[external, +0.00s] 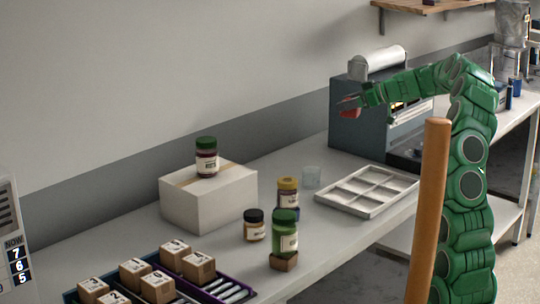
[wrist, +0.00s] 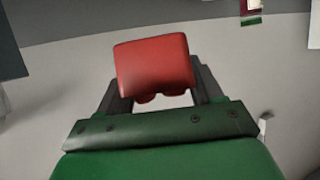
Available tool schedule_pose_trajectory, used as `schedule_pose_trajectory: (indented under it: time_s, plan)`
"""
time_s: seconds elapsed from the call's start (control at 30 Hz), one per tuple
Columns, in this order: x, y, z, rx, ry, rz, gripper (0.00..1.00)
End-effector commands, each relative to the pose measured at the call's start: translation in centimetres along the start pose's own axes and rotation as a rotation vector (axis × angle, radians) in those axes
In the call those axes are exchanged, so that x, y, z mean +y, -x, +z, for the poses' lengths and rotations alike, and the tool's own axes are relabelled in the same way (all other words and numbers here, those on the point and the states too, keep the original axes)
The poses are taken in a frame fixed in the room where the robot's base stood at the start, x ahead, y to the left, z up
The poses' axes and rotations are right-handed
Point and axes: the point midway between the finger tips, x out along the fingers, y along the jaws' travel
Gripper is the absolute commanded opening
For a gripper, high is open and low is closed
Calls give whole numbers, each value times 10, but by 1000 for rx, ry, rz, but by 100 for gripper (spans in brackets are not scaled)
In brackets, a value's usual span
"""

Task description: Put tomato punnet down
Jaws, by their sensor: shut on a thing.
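The tomato punnet shows as a small red block (external: 349,110) at the end of my arm in the external view. In the wrist view the red block (wrist: 154,64) sits between the two dark fingers, with rounded shapes at its lower edge. My gripper (external: 352,103) is shut on it and holds it in the air, above the counter and in front of the dark blue-grey machine. In the wrist view my gripper (wrist: 155,85) has a finger on each side of the block. The punnet's underside and its full outline cannot be made out.
A white compartment tray (external: 345,208) lies empty on the counter below. The blue-grey machine (external: 358,125) stands behind. Bare counter (external: 290,160) shows left of the machine.

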Motion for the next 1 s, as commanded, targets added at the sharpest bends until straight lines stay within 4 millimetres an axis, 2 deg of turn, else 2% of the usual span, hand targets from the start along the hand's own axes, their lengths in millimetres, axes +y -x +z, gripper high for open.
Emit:
schedule_pose_trajectory:
  time_s: [0.23,0.47,0.9,1.0]
  plan:
    - [1,1,-8,0,16,-34,34]
    - [0,-10,17,0,12,-34,34]
    - [0,-36,82,0,9,-33,34]
    - [0,-40,92,0,11,-33,34]
